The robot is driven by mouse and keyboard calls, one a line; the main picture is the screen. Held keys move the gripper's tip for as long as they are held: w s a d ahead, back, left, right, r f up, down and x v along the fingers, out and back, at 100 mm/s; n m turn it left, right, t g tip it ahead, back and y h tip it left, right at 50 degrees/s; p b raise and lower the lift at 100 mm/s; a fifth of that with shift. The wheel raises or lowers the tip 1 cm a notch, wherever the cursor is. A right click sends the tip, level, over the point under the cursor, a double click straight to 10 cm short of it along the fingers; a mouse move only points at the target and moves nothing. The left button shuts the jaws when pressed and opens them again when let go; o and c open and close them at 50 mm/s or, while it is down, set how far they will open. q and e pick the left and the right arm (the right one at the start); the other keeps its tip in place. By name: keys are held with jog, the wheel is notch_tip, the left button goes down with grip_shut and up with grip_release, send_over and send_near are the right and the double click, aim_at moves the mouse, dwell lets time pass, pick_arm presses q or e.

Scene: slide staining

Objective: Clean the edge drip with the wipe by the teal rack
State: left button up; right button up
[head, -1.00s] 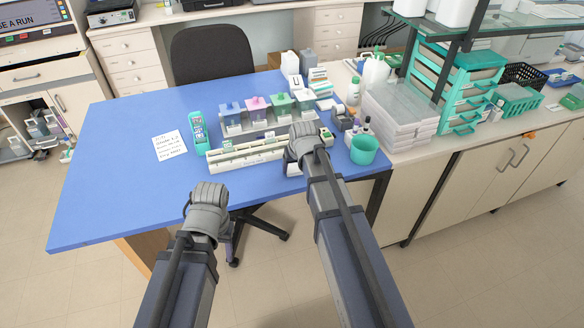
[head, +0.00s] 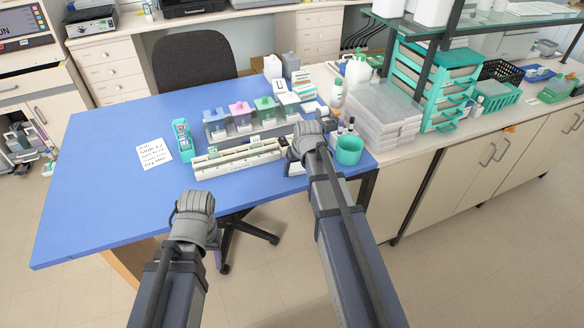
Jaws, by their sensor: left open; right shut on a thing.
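A small teal rack (head: 183,140) stands upright on the blue table, left of the row of staining jars. My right gripper (head: 309,136) is over the right part of the table, between the long cream slide rail and the teal cup. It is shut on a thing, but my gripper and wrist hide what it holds. My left gripper (head: 195,203) is open and empty-looking, in front of the table's near edge and well short of the rack. I cannot make out a wipe or an edge drip in this view.
The cream slide rail (head: 237,160) lies in front of several coloured-lid jars (head: 240,108). A teal cup (head: 349,150) stands just right of my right gripper. A note (head: 154,151) lies at left. The table's left side (head: 95,190) is clear.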

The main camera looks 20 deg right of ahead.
aim_at(277, 176)
jog(key=shift+d+r, duration=0.1)
jog(key=shift+d, duration=0.05)
jog(key=shift+s+a, duration=0.1)
jog(key=shift+a, duration=1.7)
jog(key=shift+a, duration=0.1)
jog(key=shift+a, duration=1.7)
jog(key=shift+f, duration=0.2)
jog(key=shift+d, duration=0.1)
